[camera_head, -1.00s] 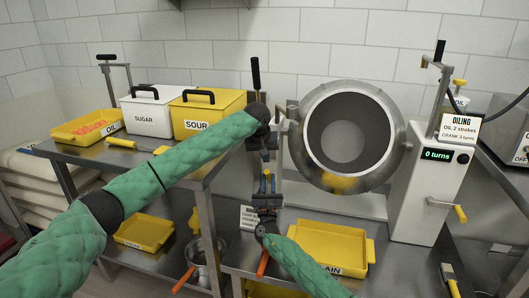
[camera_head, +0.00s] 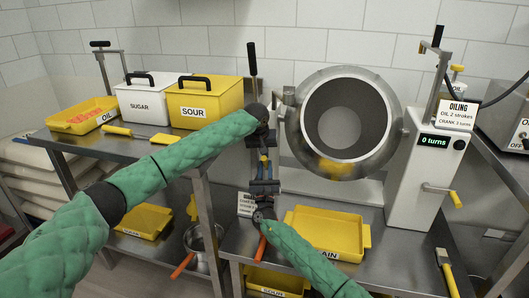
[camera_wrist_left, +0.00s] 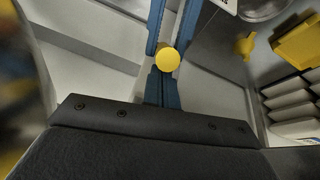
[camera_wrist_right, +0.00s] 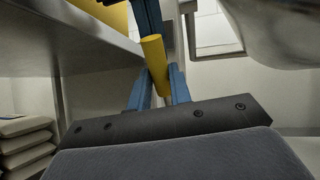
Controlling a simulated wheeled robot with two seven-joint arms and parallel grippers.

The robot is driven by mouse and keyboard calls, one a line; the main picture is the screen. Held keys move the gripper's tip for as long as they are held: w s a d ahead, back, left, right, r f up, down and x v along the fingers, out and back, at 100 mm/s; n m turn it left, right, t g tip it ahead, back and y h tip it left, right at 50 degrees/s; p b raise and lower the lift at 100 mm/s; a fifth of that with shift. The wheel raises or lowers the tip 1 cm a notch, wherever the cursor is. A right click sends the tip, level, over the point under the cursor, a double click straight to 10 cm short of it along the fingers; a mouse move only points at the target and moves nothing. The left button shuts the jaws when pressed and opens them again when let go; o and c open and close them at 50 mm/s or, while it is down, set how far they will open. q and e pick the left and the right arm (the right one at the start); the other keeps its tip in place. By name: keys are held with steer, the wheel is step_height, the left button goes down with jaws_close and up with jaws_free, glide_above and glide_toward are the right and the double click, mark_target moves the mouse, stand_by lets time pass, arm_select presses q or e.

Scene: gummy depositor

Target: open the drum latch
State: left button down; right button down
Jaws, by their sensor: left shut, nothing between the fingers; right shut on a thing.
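The steel drum (camera_head: 291,140) stands with its round mouth facing me. Left of it, my two grippers meet one above the other. My right gripper (camera_head: 264,187) comes from below and is shut on a yellow cylindrical grip (camera_wrist_right: 155,62), which leans between its blue fingers in the right wrist view. In the left wrist view the grip shows end-on as a yellow disc (camera_wrist_left: 168,59). My left gripper (camera_head: 264,150) points down from above, shut and empty, its fingertips close to the grip. Whether they touch it I cannot tell. The grip's mounting is hidden, so I cannot tell if it belongs to the latch.
A white crank machine (camera_head: 425,175) reading "0 turns" stands right of the drum. A yellow tray (camera_head: 330,235) lies below the drum. The SUGAR bin (camera_head: 145,105) and SOUR bin (camera_head: 203,103) stand on the left table. A black-topped lever (camera_head: 253,65) rises behind my left gripper.

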arm_select(q)
steer(key=shift+s+f, duration=0.45)
steer(key=shift+s, duration=0.1)
arm_select(e)
steer(key=shift+d, duration=0.1)
arm_select(q)
steer(key=shift+a, duration=0.1)
arm_select(e)
steer(key=c, duration=1.3)
jaws_free()
arm_select(q)
steer(key=shift+w, duration=0.1)
